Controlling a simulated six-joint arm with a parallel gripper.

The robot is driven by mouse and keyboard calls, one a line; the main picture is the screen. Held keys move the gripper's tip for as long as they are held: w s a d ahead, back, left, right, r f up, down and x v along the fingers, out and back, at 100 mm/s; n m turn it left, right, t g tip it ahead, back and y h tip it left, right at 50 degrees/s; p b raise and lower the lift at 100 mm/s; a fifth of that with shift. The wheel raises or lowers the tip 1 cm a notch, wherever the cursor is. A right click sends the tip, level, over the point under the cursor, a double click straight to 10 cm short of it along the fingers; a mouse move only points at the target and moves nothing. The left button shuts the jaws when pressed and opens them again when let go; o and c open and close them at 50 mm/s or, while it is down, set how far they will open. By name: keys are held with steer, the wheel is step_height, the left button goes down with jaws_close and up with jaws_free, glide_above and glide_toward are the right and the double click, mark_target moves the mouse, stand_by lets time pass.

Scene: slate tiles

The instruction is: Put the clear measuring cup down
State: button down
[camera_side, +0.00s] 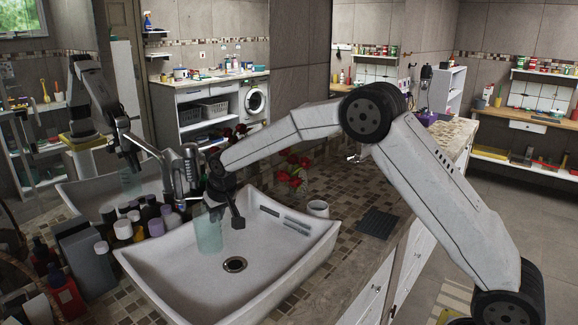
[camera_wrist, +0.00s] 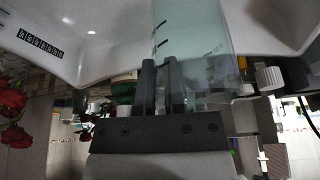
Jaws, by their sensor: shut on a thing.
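The clear measuring cup (camera_side: 209,232) is a tall, pale blue-green see-through vessel, held roughly upright over the left part of the white sink basin (camera_side: 275,262). My gripper (camera_side: 214,203) is at its top, shut on it. I cannot tell whether the cup's base touches the basin. In the wrist view the two dark fingers (camera_wrist: 161,84) are close together against the cup (camera_wrist: 205,35), which has dark graduation marks. Exactly which part of the cup is pinched is unclear.
Several bottles (camera_side: 135,222) crowd the counter left of the sink, near the faucet (camera_side: 180,180). Red flowers (camera_side: 290,170), a small white cup (camera_side: 318,208) and a dark ribbed mat (camera_side: 379,223) are on the tiled counter. The basin's right side is clear around the drain (camera_side: 235,264).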

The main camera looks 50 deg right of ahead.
steer(key=shift+w+f, duration=1.05)
steer(key=shift+f, duration=0.2)
steer(key=shift+w+f, duration=0.15)
steer(key=shift+f, duration=0.75)
steer(key=shift+w+f, duration=0.1)
steer(key=shift+f, duration=0.8)
steer(key=shift+f, duration=0.1)
steer(key=c, duration=0.7)
jaws_free()
steer(key=shift+f, duration=0.1)
